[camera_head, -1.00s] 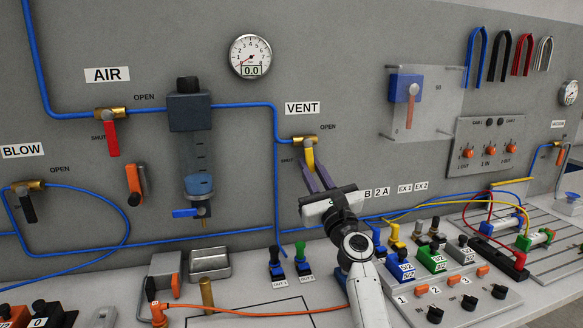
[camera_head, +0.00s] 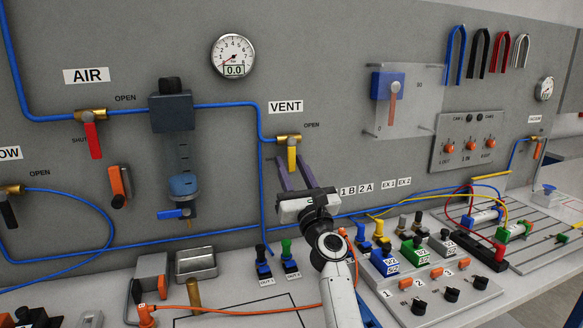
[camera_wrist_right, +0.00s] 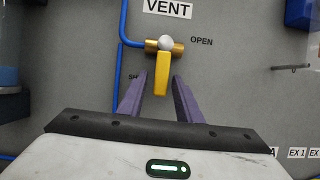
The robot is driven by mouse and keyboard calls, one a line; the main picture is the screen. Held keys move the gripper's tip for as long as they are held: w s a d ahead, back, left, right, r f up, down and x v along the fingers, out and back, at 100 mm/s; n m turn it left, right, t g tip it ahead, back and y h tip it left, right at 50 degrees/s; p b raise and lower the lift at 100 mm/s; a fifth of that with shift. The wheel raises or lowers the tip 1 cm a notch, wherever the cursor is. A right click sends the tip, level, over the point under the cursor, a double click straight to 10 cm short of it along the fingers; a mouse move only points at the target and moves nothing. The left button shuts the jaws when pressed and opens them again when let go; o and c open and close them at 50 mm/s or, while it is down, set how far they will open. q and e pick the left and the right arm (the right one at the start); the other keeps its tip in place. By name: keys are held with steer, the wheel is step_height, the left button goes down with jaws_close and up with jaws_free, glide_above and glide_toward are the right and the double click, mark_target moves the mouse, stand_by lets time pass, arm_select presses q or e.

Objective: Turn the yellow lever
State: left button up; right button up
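The yellow lever (camera_head: 292,159) hangs straight down from its brass valve (camera_head: 288,138), under the VENT label on the grey panel. In the right wrist view the yellow lever (camera_wrist_right: 162,76) lies between and just beyond the purple fingertips, with a gap on each side. My right gripper (camera_head: 292,172) is open, its fingers pointing up at the lever from below; it also shows in the right wrist view (camera_wrist_right: 159,88). The lever is not clamped. My left gripper is not in view.
A red lever (camera_head: 93,140) hangs at the AIR valve to the left. A blue hose (camera_head: 262,185) runs down left of the VENT valve. Black and green plugs (camera_head: 287,252) and several coloured valves stand on the bench below. The panel around the yellow lever is mostly clear.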

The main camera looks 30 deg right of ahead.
steer(key=shift+s, duration=0.1)
steer(key=v, duration=1)
steer(key=shift+f, duration=0.1)
stand_by(0.4)
